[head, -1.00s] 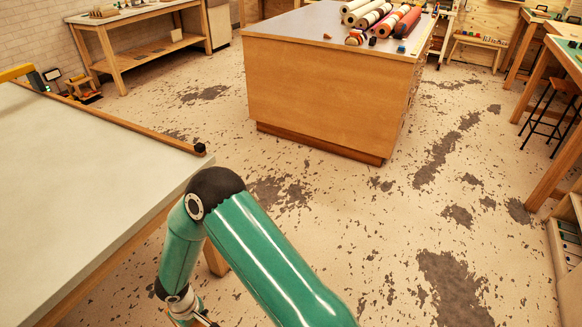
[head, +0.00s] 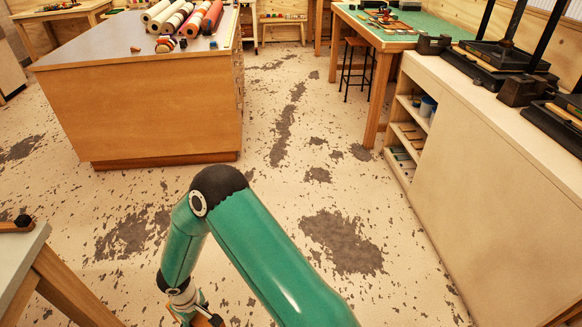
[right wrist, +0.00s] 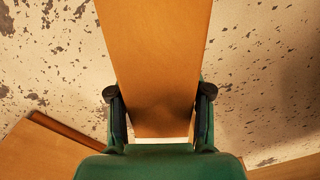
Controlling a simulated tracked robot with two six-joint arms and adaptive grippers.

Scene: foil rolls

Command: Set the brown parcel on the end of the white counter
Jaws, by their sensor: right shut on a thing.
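My right gripper (right wrist: 159,92) is shut on the brown parcel (right wrist: 157,50), a long flat-faced orange-brown piece that extends away between the two fingers in the right wrist view. In the head view my right gripper (head: 188,308) is low at the bottom edge, over the floor, with a bit of the parcel (head: 209,321) showing; the rest is cut off. A long pale, whitish counter (head: 455,93) runs along the right side, well apart from the gripper. Its far end has open shelves. My left gripper is out of view.
Black presses (head: 500,60) stand on the pale counter. A wooden island (head: 165,115) with several rolls (head: 182,18) is at back left. A pale table corner (head: 22,250) is at lower left. A green-topped bench (head: 385,35) and stool (head: 357,60) stand beyond. Speckled floor between is clear.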

